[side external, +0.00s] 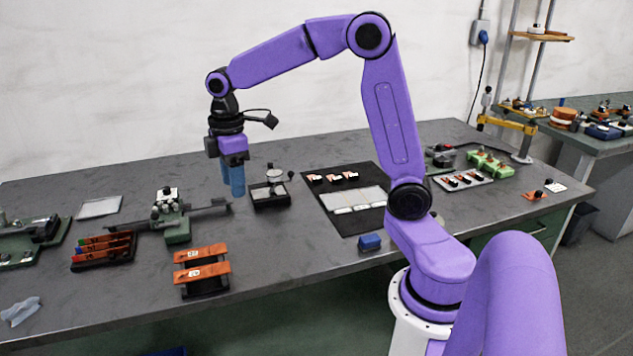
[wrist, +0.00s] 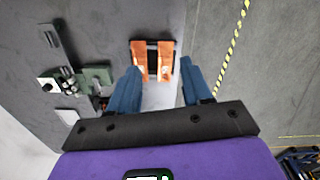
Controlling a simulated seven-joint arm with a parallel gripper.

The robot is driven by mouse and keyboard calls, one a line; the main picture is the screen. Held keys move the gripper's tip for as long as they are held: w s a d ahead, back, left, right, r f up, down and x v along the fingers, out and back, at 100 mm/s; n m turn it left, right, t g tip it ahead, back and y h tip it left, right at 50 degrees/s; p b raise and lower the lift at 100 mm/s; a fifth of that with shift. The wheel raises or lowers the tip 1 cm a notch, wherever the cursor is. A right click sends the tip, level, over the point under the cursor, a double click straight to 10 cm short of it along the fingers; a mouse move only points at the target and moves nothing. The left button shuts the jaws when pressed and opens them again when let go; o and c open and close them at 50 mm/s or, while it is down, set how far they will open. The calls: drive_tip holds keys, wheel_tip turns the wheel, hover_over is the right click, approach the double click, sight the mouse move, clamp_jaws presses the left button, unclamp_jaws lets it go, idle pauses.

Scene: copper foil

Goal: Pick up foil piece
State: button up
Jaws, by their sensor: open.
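Two copper-coloured foil pieces lie side by side across a small black stand (side external: 205,287) near the table's front edge, each with a pale label. The nearer foil piece (side external: 202,273) and the farther foil piece (side external: 201,253) show in the side view. In the wrist view the left foil piece (wrist: 139,62) and right foil piece (wrist: 166,62) appear just beyond and between my fingertips. My gripper (side external: 232,191) has blue fingers, points down and is empty. It hangs well above the table; its open fingers also show in the wrist view (wrist: 161,72).
A rack of orange strips with coloured ends (side external: 103,249) stands left of the foil stand. A green clamp device with a long bar (side external: 177,226) is behind it. A small black tray device (side external: 270,194) and a dark mat (side external: 350,218) lie right. A blue block (side external: 370,242) sits near the front edge.

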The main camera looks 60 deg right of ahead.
drive_tip(key=w+d, duration=0.7)
drive_tip(key=d, duration=0.5)
drive_tip(key=m, duration=0.1)
hover_over(317, 178)
wheel_tip(317, 178, down, 6)
drive_tip(key=shift+m, duration=0.3)
wheel_tip(317, 178, down, 12)
drive_tip(key=shift+a+r, duration=0.1)
drive_tip(key=shift+r, duration=0.15)
drive_tip(key=shift+d+f, duration=0.2)
drive_tip(key=shift+f, duration=2.3)
clamp_jaws()
